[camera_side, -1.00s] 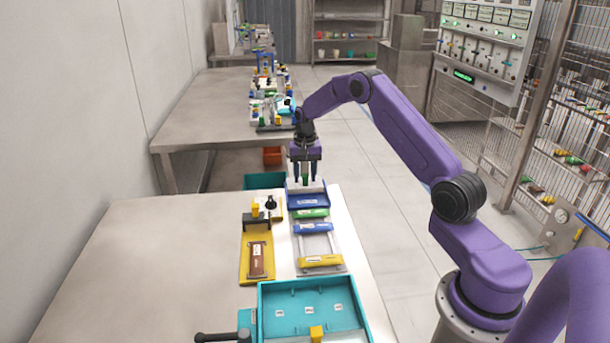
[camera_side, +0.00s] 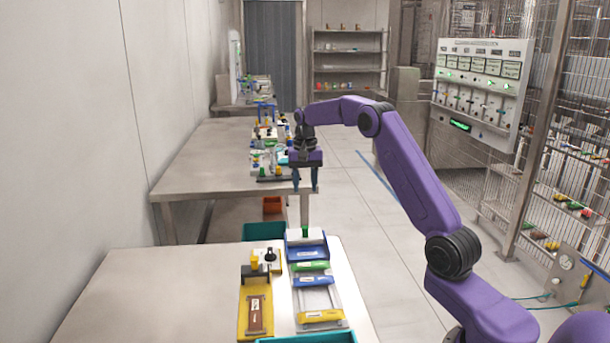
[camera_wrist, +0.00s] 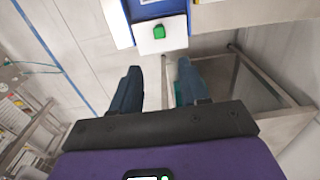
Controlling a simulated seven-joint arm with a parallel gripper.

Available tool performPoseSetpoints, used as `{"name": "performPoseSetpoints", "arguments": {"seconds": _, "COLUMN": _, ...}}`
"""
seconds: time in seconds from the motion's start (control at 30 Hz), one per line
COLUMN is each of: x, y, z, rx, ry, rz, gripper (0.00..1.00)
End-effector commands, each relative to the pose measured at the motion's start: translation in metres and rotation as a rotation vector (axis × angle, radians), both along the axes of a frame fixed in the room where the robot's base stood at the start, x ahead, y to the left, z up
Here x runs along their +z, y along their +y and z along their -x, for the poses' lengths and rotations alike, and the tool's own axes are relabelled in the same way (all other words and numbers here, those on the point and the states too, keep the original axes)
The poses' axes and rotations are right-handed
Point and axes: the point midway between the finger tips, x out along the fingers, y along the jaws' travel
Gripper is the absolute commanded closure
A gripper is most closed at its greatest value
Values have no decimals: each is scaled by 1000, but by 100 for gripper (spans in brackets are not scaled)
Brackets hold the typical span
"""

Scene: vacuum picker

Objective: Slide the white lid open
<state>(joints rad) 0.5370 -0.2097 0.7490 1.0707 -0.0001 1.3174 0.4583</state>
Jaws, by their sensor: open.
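The white lid (camera_side: 313,238) with a green knob (camera_side: 305,231) is at the far end of a blue box (camera_side: 308,254) on the near table. In the wrist view the white lid (camera_wrist: 147,46) and its green knob (camera_wrist: 159,31) show at the top, beside blue box parts (camera_wrist: 117,22). I cannot tell exactly how far the lid covers the box. My gripper (camera_side: 305,183) points down, open and empty, above and apart from the knob. In the wrist view its two fingers (camera_wrist: 158,78) are apart with nothing between them.
A green-handled, a blue-handled and a yellow-handled (camera_side: 321,316) piece lie in front of the box. A yellow tray (camera_side: 245,312) with a brown piece (camera_side: 256,314) is to the left. A teal bin (camera_side: 262,231) stands behind the near table. The far table (camera_side: 200,165) holds several parts.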

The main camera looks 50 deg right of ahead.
Motion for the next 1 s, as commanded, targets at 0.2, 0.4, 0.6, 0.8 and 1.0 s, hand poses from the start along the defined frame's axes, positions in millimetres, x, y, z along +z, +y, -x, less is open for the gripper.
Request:
{"name": "performPoseSetpoints", "arguments": {"seconds": 0.2, "x": 24, "y": 0, "z": -1, "rx": 0, "ry": -2, "rz": 1, "gripper": 55}}
{"name": "performPoseSetpoints", "arguments": {"seconds": 0.4, "x": 28, "y": 0, "z": 0, "rx": 0, "ry": -1, "rz": 1, "gripper": 55}}
{"name": "performPoseSetpoints", "arguments": {"seconds": 0.6, "x": 28, "y": 0, "z": 0, "rx": 0, "ry": 0, "rz": 0, "gripper": 55}}
{"name": "performPoseSetpoints", "arguments": {"seconds": 0.8, "x": 28, "y": 3, "z": 0, "rx": 6, "ry": 0, "rz": 0, "gripper": 55}}
{"name": "performPoseSetpoints", "arguments": {"seconds": 1.0, "x": 36, "y": 51, "z": 4, "rx": 140, "ry": -3, "rz": 1, "gripper": 55}}
